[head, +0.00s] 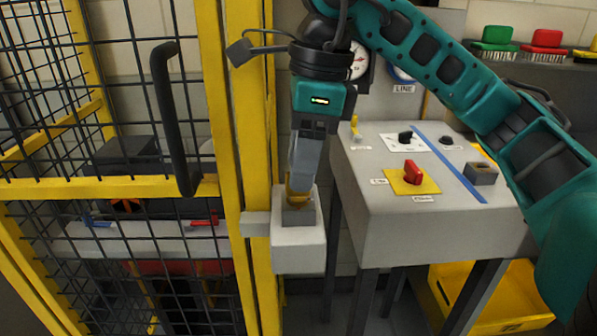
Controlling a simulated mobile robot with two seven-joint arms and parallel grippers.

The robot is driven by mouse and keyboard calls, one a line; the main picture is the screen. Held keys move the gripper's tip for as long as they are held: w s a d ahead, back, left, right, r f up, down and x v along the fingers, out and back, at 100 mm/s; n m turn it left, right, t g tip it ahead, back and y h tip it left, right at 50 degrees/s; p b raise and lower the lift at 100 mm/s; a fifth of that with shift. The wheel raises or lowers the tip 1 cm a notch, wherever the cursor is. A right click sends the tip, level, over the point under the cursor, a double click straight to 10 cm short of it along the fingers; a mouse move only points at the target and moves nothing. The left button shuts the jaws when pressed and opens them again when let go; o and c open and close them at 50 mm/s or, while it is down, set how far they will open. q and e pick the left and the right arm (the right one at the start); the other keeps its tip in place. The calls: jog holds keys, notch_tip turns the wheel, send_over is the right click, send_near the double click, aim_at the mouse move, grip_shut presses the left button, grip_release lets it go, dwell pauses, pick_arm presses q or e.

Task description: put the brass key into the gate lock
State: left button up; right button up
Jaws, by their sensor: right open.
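The gate lock (299,215) is a small dark grey block on top of a light grey box (298,250) fixed beside the yellow gate post. The brass key (292,196) shows as a small gold-coloured patch at the top of the lock, mostly hidden behind my right gripper. My right gripper (299,188) points down right over the lock, with its jaws open around or beside the key. I cannot tell how deep the key sits in the lock. My left gripper is not in view.
The yellow mesh gate (110,188) with a black handle (172,115) stands on the left. A grey control table (440,225) with a red knob (412,172) on a yellow plate is on the right. A yellow crate (505,300) sits below it. Brushes lie at the back right.

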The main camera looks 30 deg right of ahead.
pick_arm(q)
jog(key=p, duration=0.1)
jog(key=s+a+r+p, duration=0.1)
jog(key=p, duration=0.1)
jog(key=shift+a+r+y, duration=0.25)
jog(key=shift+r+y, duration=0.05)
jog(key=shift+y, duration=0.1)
pick_arm(e)
notch_tip(320, 180, up, 10)
jog(key=d, duration=0.1)
jog(key=shift+s, duration=0.45)
jog(key=shift+d, duration=0.1)
